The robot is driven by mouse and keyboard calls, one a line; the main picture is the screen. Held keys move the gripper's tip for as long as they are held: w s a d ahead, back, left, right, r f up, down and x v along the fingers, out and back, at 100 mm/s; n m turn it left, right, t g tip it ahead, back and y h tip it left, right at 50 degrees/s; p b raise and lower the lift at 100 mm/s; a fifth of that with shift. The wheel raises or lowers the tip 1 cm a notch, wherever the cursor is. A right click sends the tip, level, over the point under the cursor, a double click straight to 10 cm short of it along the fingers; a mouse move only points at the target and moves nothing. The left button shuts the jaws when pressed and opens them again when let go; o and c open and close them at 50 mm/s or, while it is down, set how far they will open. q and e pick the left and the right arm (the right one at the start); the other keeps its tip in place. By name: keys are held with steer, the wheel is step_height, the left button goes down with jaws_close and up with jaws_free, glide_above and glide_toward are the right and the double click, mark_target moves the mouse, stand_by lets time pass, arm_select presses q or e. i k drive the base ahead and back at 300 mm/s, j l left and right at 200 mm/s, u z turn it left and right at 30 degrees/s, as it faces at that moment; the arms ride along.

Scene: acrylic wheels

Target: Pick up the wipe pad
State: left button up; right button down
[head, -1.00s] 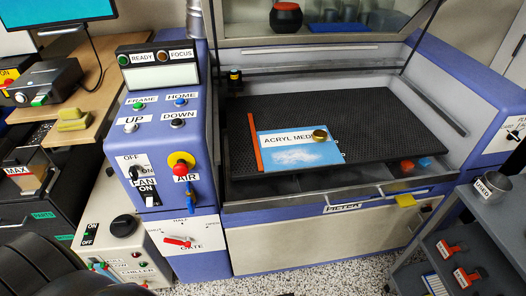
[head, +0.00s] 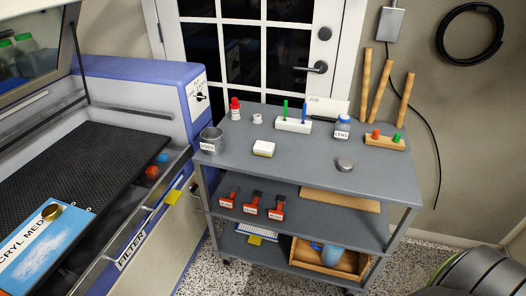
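A small white block with a yellow lower edge (head: 263,148) lies on the top shelf of the grey cart (head: 290,182); it looks like a pad, but no label on it can be read. A grey metal cup labelled USED (head: 211,141) stands to its left at the cart's corner. A bottle labelled LENS (head: 342,127) with a blue cap stands to its right, further back. Neither of my grippers shows; only a dark rounded part, probably of my arm, shows at the lower right.
The cart top also holds a red-capped bottle (head: 235,108), a white holder with pens (head: 293,125), a round metal lid (head: 344,165) and a wooden block with buttons (head: 385,142). Red-handled tools (head: 253,202) lie on the shelf below. The laser machine's bed (head: 90,180) is at left.

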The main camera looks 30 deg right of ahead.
mark_target(262, 148)
steer(key=z, duration=0.95)
